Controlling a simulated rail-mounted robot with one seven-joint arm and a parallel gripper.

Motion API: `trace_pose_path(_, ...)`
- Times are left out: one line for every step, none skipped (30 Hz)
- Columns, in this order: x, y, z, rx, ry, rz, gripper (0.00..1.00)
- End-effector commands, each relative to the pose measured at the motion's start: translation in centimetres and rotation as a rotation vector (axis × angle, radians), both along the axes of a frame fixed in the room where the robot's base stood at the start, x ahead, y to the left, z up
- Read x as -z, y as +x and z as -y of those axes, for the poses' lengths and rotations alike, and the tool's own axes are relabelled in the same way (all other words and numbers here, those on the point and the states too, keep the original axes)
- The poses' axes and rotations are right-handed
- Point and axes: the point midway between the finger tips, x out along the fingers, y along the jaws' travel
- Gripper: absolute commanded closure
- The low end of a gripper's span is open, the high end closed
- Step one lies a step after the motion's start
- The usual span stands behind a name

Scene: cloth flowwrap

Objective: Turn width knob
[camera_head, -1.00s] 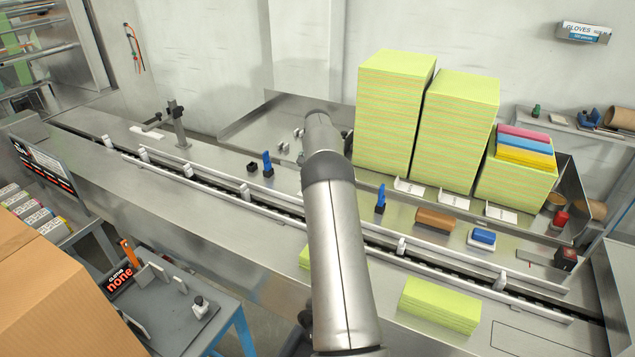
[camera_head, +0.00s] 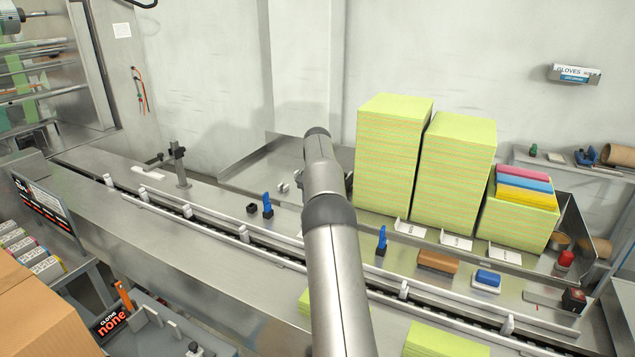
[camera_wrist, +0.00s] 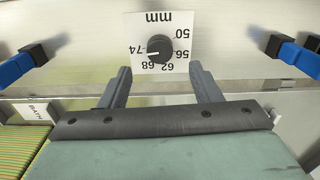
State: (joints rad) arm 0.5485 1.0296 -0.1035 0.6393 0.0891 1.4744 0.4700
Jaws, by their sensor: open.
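The width knob (camera_wrist: 160,48) is a round black dial on a white plate (camera_wrist: 179,21) marked "mm", which appears upside down in the wrist view. Its white pointer is directed toward the 74 mark. My gripper (camera_wrist: 163,70) is open and empty, with one finger on each side below the knob in that view. The fingers look apart from the knob, though the depth between them is hard to judge. In the head view my arm hides the knob and most of the gripper.
Blue levers (camera_wrist: 16,68) (camera_wrist: 292,55) stand on both sides of the knob. Tall green cloth stacks (camera_head: 391,155) stand right of my arm. The conveyor with its guide rails (camera_head: 245,234) runs in front.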

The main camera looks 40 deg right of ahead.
Motion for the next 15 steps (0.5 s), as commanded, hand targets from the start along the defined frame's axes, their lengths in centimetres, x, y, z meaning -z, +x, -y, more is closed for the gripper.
trace_pose_path(-1.3, 0.1, 0.1, 0.0, -0.003, 0.004, 0.43)
trace_pose_path(-2.1, 0.0, 0.1, 0.0, -0.003, 0.004, 0.43)
trace_pose_path(-3.2, 0.1, 0.1, 0.0, -0.002, 0.002, 0.43)
trace_pose_path(-4.0, 0.1, 0.1, 0.0, -0.003, 0.004, 0.43)
trace_pose_path(-4.7, 0.0, 0.1, 0.0, -0.003, 0.004, 0.43)
trace_pose_path(-5.8, 0.0, 0.1, 0.001, -0.002, 0.002, 0.43)
trace_pose_path(-6.6, 0.0, 0.1, 0.001, -0.002, 0.002, 0.43)
trace_pose_path(-7.1, 0.0, 0.1, 0.001, -0.001, 0.0, 0.43)
trace_pose_path(-7.8, 0.0, 0.1, 0.001, 0.0, 0.001, 0.43)
trace_pose_path(-8.3, 0.0, 0.1, 0.001, -0.001, 0.002, 0.43)
trace_pose_path(-8.9, 0.0, 0.1, 0.001, 0.0, 0.001, 0.43)
trace_pose_path(-9.3, 0.0, 0.1, 0.0, 0.0, 0.0, 0.43)
trace_pose_path(-9.6, 0.0, 0.1, 0.0, -0.001, 0.0, 0.43)
trace_pose_path(-9.9, 0.0, 0.1, 0.0, 0.0, 0.0, 0.43)
trace_pose_path(-10.1, 0.0, 0.0, 0.0, 0.0, 0.0, 0.43)
